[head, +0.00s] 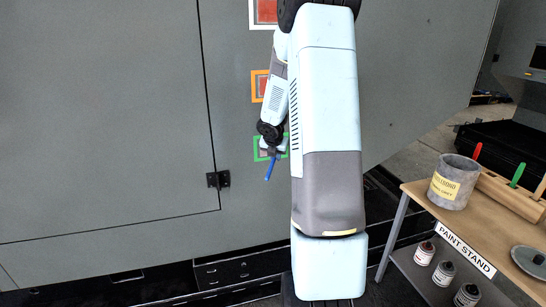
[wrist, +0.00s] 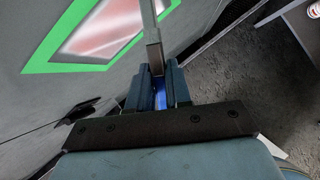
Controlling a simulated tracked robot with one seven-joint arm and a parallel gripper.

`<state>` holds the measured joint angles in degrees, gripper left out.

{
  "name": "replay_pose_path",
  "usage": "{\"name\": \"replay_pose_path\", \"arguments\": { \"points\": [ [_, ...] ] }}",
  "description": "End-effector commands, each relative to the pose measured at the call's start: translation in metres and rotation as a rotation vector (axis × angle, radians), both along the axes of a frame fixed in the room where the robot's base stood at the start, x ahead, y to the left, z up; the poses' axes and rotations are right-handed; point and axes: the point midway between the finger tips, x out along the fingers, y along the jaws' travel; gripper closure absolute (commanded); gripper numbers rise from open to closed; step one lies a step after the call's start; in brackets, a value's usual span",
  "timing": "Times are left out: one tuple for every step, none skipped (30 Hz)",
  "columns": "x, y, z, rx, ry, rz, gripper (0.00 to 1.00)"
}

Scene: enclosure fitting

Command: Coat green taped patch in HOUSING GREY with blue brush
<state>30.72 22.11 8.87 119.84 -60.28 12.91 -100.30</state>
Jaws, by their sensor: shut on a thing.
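The green taped patch (head: 257,148) is the lowest of three on the grey panel, partly hidden by my arm. In the wrist view, its green frame (wrist: 52,68) surrounds an area that looks reddish with a pale grey middle (wrist: 100,28). My gripper (wrist: 160,88) is shut on the blue brush (wrist: 160,98), whose metal shaft points away from me beside the patch. The blue handle (head: 270,170) shows below my gripper (head: 270,152) in the head view. The brush tip is out of the wrist view, so contact is unclear. A grey pot (head: 462,168) with a yellow label stands on the paint stand.
An orange taped patch (head: 255,86) and a white taped patch (head: 262,26) sit above. A black hinge (head: 218,179) is at lower left. The paint stand (head: 420,192) holds a brush block (head: 510,198), a grey lid (head: 530,262) and small bottles (head: 425,252) below.

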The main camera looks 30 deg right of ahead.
Motion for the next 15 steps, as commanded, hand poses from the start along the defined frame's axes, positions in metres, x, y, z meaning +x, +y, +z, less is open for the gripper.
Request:
{"name": "replay_pose_path", "arguments": {
  "points": [
    [0.001, 0.003, 0.000, 0.000, 0.000, 0.002, 1.00],
    [0.002, 0.004, 0.000, -0.001, 0.000, 0.003, 1.00],
    [0.003, 0.006, 0.000, -0.001, 0.000, 0.003, 1.00],
    [0.004, 0.007, 0.000, -0.001, 0.000, 0.003, 1.00],
    [0.004, 0.008, 0.000, -0.001, 0.000, 0.003, 1.00],
    [0.004, 0.009, 0.000, 0.000, 0.000, 0.002, 1.00],
    [0.005, 0.010, 0.000, 0.000, 0.000, 0.002, 1.00],
    [0.005, 0.010, 0.000, 0.000, 0.000, 0.002, 1.00],
    [0.005, 0.012, 0.000, 0.000, 0.000, 0.002, 1.00],
    [0.005, 0.013, 0.000, 0.000, 0.000, 0.002, 1.00],
    [0.005, 0.015, 0.000, -0.001, 0.000, 0.003, 1.00],
    [0.006, 0.017, 0.000, -0.001, 0.001, 0.004, 1.00],
    [0.006, 0.018, 0.000, -0.001, 0.001, 0.004, 1.00],
    [0.006, 0.019, 0.000, -0.001, 0.000, 0.003, 1.00],
    [0.006, 0.020, 0.000, -0.001, 0.001, 0.002, 1.00]
  ]
}}
